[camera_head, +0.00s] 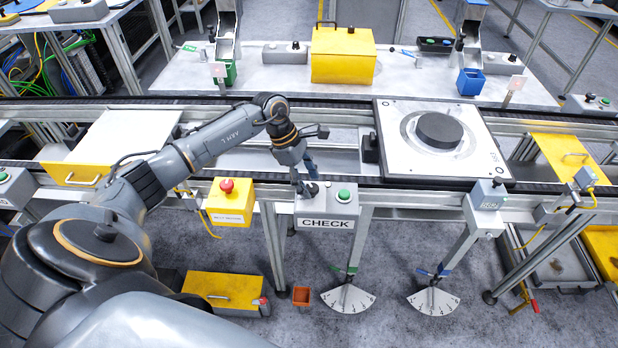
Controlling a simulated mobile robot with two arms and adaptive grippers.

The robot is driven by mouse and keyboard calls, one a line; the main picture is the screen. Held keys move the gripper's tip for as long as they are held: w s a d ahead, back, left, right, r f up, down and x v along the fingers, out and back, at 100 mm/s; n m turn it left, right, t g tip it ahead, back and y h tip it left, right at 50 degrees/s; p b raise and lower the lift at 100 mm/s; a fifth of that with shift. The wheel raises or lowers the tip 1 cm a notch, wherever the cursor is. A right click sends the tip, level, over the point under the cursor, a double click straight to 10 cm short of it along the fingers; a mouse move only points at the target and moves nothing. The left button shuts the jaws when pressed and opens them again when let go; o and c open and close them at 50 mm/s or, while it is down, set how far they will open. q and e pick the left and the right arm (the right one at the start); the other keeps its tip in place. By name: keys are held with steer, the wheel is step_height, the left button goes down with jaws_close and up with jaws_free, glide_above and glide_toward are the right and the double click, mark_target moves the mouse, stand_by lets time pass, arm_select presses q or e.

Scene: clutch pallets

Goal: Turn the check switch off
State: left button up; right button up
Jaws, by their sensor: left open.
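The grey check box (328,208) with its white CHECK label is mounted at the front edge of the conveyor, in the lower middle of the head view. A green button (343,195) shows on the right of its top. My left gripper (307,189) is open, pointing down over the left part of the box's top. The gripper covers that part, so I cannot make out the check switch or its position, nor tell whether the fingers touch it. My right gripper is not in view.
A yellow box with a red emergency button (227,188) stands just left of the check box. A pallet with a dark disc (438,130) sits on the conveyor to the right. Another small switch box (487,195) is mounted further right. Two dial plates (348,299) hang below.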

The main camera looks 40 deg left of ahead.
arm_select(q)
steer(key=shift+d+f, duration=0.15)
steer(key=shift+f, duration=0.25)
steer(key=shift+c, duration=0.4)
steer(key=c, duration=1)
steer(key=shift+c, duration=0.2)
